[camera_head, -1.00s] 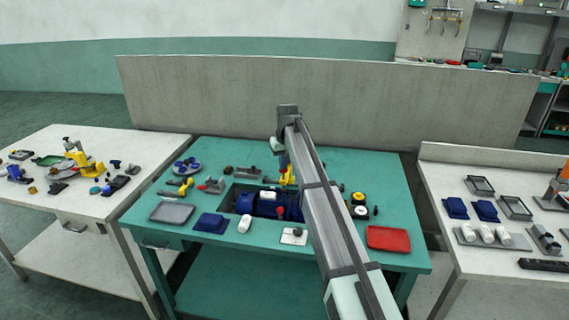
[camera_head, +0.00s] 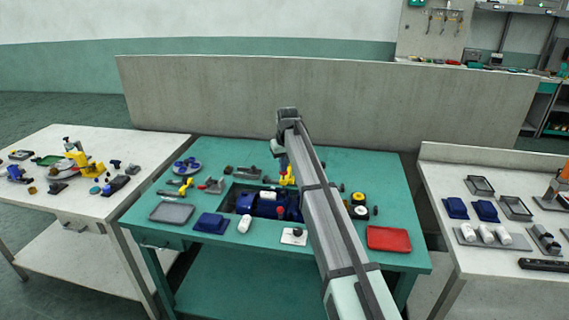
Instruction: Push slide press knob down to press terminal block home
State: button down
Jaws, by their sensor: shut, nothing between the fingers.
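My arm reaches from the bottom of the view over the teal bench, and its wrist bends down at the far end. My gripper (camera_head: 283,163) is small and partly hidden beside the arm link; it is shut and empty. A yellow upright part (camera_head: 288,178), perhaps of the slide press, stands just below it, partly hidden by the arm. I cannot tell whether they touch. The blue pump body (camera_head: 266,208) lies in the dark recess of the bench. I cannot clearly make out the press knob or the terminal block.
On the teal bench (camera_head: 225,268) are a grey tray (camera_head: 171,212), a blue block (camera_head: 211,223), a white cylinder (camera_head: 244,224), a white plate (camera_head: 293,237) with a small knob, and a red tray (camera_head: 389,239). Cluttered white benches flank it; a grey partition (camera_head: 200,95) stands behind.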

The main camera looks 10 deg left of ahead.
jog(key=shift+f, duration=0.8)
dwell(0.4)
jog(key=shift+r, duration=0.1)
dwell(0.5)
